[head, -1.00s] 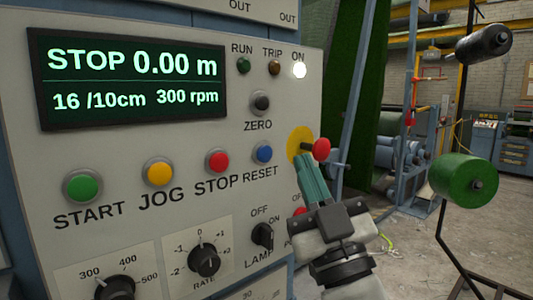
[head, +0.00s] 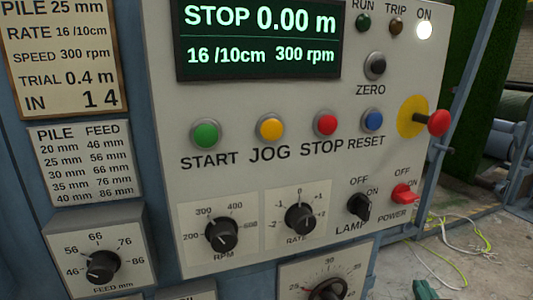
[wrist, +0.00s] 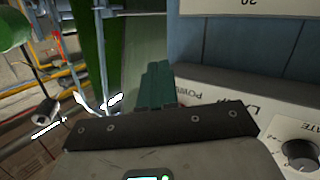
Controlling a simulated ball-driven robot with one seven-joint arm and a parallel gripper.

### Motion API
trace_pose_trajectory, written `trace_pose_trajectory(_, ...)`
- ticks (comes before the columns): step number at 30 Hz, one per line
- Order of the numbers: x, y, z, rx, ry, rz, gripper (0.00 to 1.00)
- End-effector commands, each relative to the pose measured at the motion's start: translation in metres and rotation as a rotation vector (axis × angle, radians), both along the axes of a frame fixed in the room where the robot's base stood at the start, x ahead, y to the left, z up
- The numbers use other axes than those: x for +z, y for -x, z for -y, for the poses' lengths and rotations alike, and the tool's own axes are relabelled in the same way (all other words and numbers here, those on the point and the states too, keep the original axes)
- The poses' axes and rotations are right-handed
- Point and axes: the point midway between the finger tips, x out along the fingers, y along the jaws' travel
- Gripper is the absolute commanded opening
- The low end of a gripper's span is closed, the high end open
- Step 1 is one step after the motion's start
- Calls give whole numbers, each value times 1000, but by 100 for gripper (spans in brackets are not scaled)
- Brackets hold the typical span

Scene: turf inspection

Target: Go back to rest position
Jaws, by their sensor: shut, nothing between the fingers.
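My gripper's teal fingers (wrist: 157,84) point away from the camera in the wrist view, closed together and empty. In the head view only a small teal fingertip (head: 424,290) shows at the bottom edge, low and right of the control panel (head: 225,110). The rest of the gripper is out of that view. The fingers appear apart from the panel's buttons and switches. The wrist view shows part of the panel, tilted, with a black rate knob (wrist: 299,155) at the lower right.
The display (head: 258,38) reads STOP 0.00 m. A red mushroom button (head: 438,122) sticks out at the panel's right edge, above the red power switch (head: 403,193). Loose cables (head: 465,235) lie on the floor at right. A green roll (wrist: 14,28) shows in the wrist view.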

Motion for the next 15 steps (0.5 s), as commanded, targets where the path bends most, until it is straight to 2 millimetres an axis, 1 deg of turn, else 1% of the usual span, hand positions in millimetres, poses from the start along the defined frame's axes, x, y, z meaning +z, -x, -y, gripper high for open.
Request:
trace_pose_trajectory(1, -34, 13, 4, -8, -26, -105, 0)
trace_pose_trajectory(2, -53, 21, 5, -11, -41, -167, 0)
trace_pose_trajectory(3, -78, 33, 7, -16, -60, -252, 0)
trace_pose_trajectory(5, -113, 55, 9, -18, -89, -378, 0)
trace_pose_trajectory(6, -136, 71, 10, -18, -107, -462, 0)
trace_pose_trajectory(8, -168, 98, 9, -16, -135, -591, 0)
trace_pose_trajectory(9, -188, 117, 9, -13, -151, -677, 0)
trace_pose_trajectory(11, -214, 148, 7, -6, -177, -801, 0)
trace_pose_trajectory(12, -229, 169, 6, 0, -191, -880, 0)
trace_pose_trajectory(14, -247, 198, 4, 9, -213, -989, 0)
trace_pose_trajectory(15, -257, 217, 3, 15, -224, -1053, 0)
